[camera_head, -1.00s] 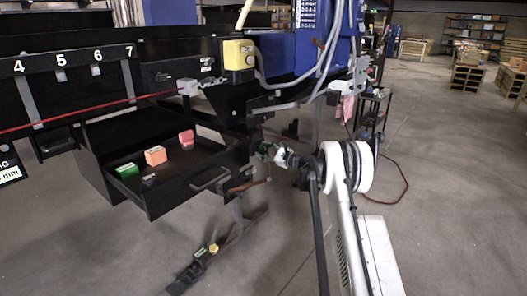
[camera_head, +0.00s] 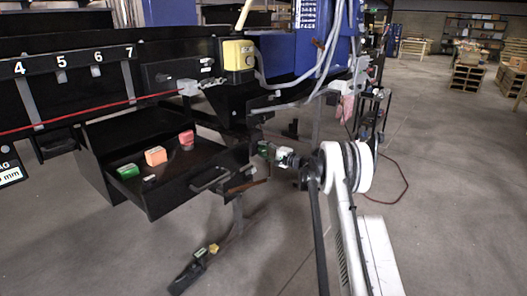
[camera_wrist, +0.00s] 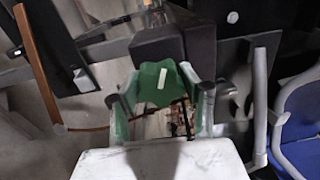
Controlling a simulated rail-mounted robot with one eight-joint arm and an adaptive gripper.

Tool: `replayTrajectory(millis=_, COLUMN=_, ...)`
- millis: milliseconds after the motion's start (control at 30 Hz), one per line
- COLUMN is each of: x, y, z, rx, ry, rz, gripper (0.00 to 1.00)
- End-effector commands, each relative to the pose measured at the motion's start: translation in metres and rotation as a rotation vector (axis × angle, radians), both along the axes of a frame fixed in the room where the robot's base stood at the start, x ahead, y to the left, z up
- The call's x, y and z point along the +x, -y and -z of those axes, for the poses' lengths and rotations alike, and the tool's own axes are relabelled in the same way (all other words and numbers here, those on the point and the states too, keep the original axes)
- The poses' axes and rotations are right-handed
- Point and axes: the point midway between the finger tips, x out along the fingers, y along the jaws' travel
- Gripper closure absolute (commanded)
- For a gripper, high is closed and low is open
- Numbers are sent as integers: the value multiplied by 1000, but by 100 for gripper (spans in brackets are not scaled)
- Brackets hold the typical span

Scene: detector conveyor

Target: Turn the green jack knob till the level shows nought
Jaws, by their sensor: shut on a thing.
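The green jack knob (camera_wrist: 158,80), with a short white mark on its face, shows in the wrist view between the two fingers. My gripper (camera_wrist: 160,108) is shut on it, one finger at each side. In the head view my gripper (camera_head: 268,150) is at the dark machine frame, just right of the open drawer. The knob is small there and hard to tell from the green fingers. I cannot make out a level. A white sign (camera_head: 9,165) ending in "mm" is cut off at the left edge, and its full reading does not show.
An open black drawer (camera_head: 160,205) holds a green block (camera_head: 128,170), an orange block (camera_head: 155,156) and a red block (camera_head: 186,139). A yellow box (camera_head: 238,54) with cables is mounted above. A foot bar (camera_head: 187,277) lies low on the floor. Open floor is at right.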

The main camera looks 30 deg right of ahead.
Motion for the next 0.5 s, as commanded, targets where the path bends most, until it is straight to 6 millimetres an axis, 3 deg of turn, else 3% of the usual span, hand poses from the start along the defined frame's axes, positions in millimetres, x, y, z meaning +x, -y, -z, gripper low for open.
replayTrajectory(millis=500, x=0, y=0, z=-1, rx=-436, ry=220, rz=0, gripper=87)
